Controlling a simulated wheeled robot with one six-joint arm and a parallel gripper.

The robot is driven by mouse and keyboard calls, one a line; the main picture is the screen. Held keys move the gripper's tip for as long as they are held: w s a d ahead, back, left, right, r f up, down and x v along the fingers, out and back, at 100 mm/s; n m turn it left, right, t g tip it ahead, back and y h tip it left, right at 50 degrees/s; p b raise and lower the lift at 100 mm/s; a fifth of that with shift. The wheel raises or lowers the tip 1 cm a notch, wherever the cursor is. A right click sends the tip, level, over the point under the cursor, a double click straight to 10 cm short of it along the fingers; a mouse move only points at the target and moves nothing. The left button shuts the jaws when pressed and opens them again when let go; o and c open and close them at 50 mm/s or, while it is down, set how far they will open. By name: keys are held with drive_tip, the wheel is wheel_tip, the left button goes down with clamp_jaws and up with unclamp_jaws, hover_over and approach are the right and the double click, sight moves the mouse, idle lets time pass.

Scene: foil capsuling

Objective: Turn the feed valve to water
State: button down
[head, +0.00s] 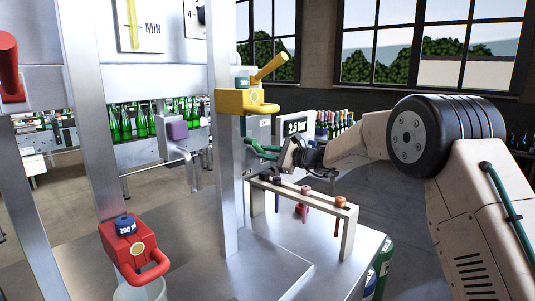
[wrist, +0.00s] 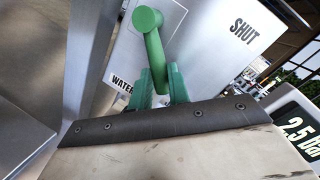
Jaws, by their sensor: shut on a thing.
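The feed valve's green lever (wrist: 154,48) shows in the wrist view, with its round hub at the top on a light plate (wrist: 200,40). The plate reads WATER (wrist: 122,85) at lower left and SHUT (wrist: 243,33) at right. The lever points downward in that view, its end beside the WATER label, which the left finger partly covers. My gripper (wrist: 161,88) has its green fingers on either side of the lever's end, shut on it. In the head view my gripper (head: 262,150) is at the grey valve box behind the rack; the lever is hard to tell from the fingers there.
A rack (head: 318,197) with several hanging tools stands just in front of my gripper. A yellow valve (head: 247,101) on a steel post (head: 226,170) is up left. A 2.5 bar display (head: 297,127) is close behind.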

drive_tip(key=m, duration=0.1)
drive_tip(key=s+f+m, duration=0.1)
drive_tip(key=m, duration=0.1)
drive_tip(key=shift+a+t+y, duration=0.3)
drive_tip(key=shift+a+y, duration=0.05)
drive_tip(key=shift+y, duration=0.05)
drive_tip(key=c, duration=1.3)
unclamp_jaws()
drive_tip(key=shift+d, duration=0.1)
drive_tip(key=v, duration=0.7)
drive_tip(key=shift+s+d, duration=0.15)
drive_tip(key=shift+d, duration=0.2)
